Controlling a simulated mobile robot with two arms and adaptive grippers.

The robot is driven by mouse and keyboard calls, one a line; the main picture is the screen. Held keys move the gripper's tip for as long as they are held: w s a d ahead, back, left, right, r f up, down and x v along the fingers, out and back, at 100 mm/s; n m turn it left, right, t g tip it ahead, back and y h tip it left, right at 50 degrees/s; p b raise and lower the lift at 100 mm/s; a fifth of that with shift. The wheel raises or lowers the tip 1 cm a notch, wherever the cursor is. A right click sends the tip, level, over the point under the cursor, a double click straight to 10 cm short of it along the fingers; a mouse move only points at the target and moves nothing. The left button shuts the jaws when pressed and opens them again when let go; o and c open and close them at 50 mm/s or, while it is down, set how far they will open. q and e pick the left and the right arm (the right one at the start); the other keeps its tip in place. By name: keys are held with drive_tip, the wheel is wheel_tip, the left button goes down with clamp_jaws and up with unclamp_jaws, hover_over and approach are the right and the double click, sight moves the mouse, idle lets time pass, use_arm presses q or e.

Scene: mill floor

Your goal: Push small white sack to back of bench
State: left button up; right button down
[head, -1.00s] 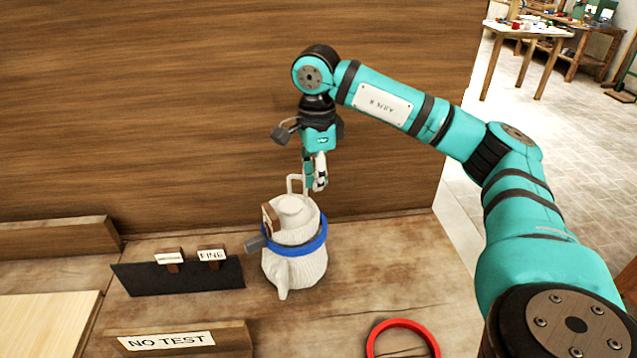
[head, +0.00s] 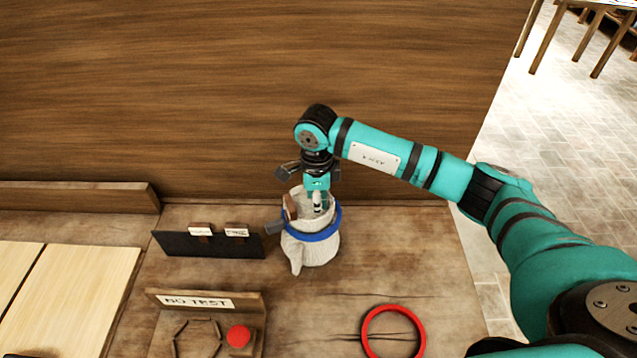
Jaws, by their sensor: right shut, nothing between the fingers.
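The small white sack (head: 312,252) stands upright on the bench (head: 385,245), towards its back, with a blue band (head: 318,238) around its upper part. A grey clip-like piece sticks out from the band at the left. My right gripper (head: 317,206) points down at the top of the sack, shut, with nothing seen between its fingers. Its fingertips overlap the sack's top in the picture; I cannot tell whether they touch it. My left gripper is out of view.
A dark rack (head: 208,244) with small labels stands left of the sack. In front are a "NO TEST" board (head: 208,300), a red knob (head: 238,336) and a red ring (head: 394,309). A wooden wall (head: 230,100) rises behind. The bench right of the sack is clear.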

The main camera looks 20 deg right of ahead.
sight(331, 207)
drive_tip(key=d+f, duration=0.1)
drive_tip(key=s+d+f+b, duration=0.1)
drive_tip(key=d, duration=0.1)
drive_tip(key=shift+f, duration=0.2)
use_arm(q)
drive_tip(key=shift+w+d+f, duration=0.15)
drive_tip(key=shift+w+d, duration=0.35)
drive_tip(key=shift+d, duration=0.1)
